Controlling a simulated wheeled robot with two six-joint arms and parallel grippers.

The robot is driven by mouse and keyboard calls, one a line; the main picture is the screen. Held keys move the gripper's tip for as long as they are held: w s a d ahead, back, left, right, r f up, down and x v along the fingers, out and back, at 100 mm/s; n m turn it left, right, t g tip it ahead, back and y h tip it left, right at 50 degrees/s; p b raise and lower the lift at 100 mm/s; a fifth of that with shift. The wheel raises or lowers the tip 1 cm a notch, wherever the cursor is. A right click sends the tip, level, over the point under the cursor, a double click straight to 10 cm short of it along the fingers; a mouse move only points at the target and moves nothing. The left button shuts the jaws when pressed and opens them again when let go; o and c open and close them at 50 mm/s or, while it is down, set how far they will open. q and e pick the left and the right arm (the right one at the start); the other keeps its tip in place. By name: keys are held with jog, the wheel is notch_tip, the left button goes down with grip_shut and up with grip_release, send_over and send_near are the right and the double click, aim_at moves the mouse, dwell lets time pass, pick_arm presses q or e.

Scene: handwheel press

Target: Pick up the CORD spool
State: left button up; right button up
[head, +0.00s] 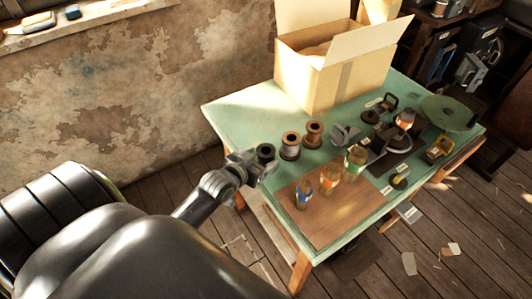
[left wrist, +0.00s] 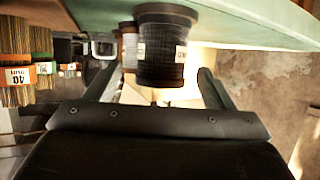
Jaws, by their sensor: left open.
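My left gripper (head: 262,168) is open at the near left edge of the green table, close to a dark spool (head: 265,153). In the left wrist view this dark ribbed spool (left wrist: 161,50) lies ahead, between the lines of the two open fingers (left wrist: 158,90). It bears a small white label that I cannot read, so I cannot confirm which spool is CORD. Two brown spools stand to its right, one nearer (head: 290,147) and one farther (head: 314,134). Part of a brown spool (left wrist: 128,45) shows behind the dark one in the wrist view. My right gripper is not in view.
Several jars, one blue-labelled (head: 304,195), stand on or by a brown board (head: 345,208) right of my gripper. An open cardboard box (head: 345,75) stands at the back. Dark metal tools and a green disc (head: 450,112) fill the right side. The table's left corner (head: 235,110) is clear.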

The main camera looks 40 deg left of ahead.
aim_at(269, 152)
pick_arm(q)
jog(key=shift+p+x, duration=0.75)
jog(key=shift+x, duration=1.5)
jog(key=shift+w+f, duration=0.1)
jog(key=shift+w, duration=0.35)
jog(key=shift+c, duration=0.2)
jog(key=c, duration=1.1)
